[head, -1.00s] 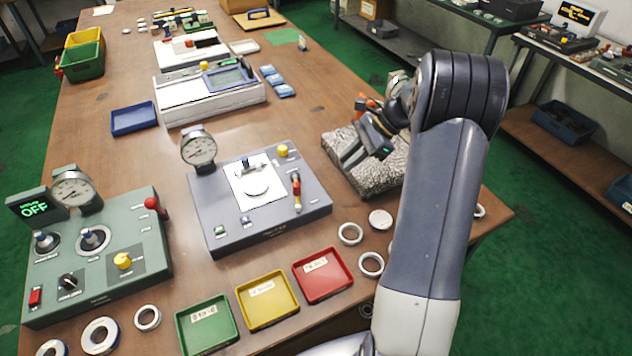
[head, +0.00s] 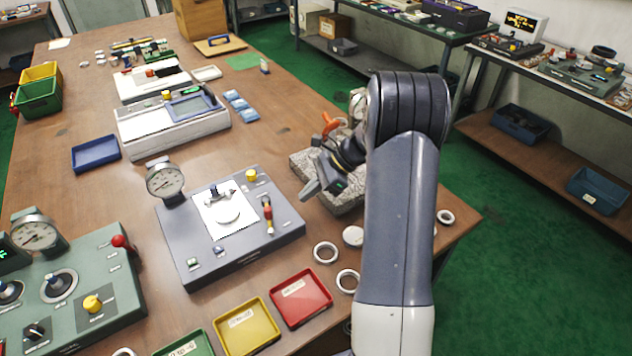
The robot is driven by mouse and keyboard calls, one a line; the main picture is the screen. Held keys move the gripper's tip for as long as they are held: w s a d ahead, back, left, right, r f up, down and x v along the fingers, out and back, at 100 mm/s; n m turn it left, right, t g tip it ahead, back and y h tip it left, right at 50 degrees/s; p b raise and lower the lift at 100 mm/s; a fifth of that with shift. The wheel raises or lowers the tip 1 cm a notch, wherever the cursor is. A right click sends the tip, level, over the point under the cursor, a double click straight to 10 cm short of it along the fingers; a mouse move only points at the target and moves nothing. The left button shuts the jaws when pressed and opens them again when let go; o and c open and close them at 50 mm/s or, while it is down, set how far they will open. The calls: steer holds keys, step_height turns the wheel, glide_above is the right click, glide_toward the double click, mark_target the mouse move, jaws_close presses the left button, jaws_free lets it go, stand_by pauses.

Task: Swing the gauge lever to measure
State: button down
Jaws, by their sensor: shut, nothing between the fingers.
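The grey gauge station (head: 250,247) sits mid-table with a round dial (head: 164,180) at its back left. A white plate (head: 224,212) on it carries a pale ring or disc (head: 228,214). My gripper (head: 308,188) is shut and empty, right of the grey station, in front of the speckled stone block, apart from both levers.
The speckled stone block (head: 341,203) lies behind my gripper. Loose rings (head: 325,253) lie near the right front edge. Red (head: 301,297) and yellow (head: 246,327) trays stand in front of the grey station. A blue tray (head: 96,153) lies behind it.

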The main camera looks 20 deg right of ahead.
mark_target(268, 212)
steer(key=x, duration=0.3)
steer(key=shift+a+f, duration=0.25)
steer(key=shift+a, duration=0.1)
steer(key=shift+w+a+f+p, duration=0.15)
steer(key=shift+a+p, duration=0.1)
steer(key=shift+a, duration=0.4)
steer(key=shift+w+a+r+p, duration=0.1)
steer(key=shift+a+p, duration=0.15)
steer(key=shift+a, duration=0.45)
steer(key=shift+w+a+f+p, duration=0.15)
steer(key=shift+a+p, duration=0.1)
steer(key=shift+a, duration=0.4)
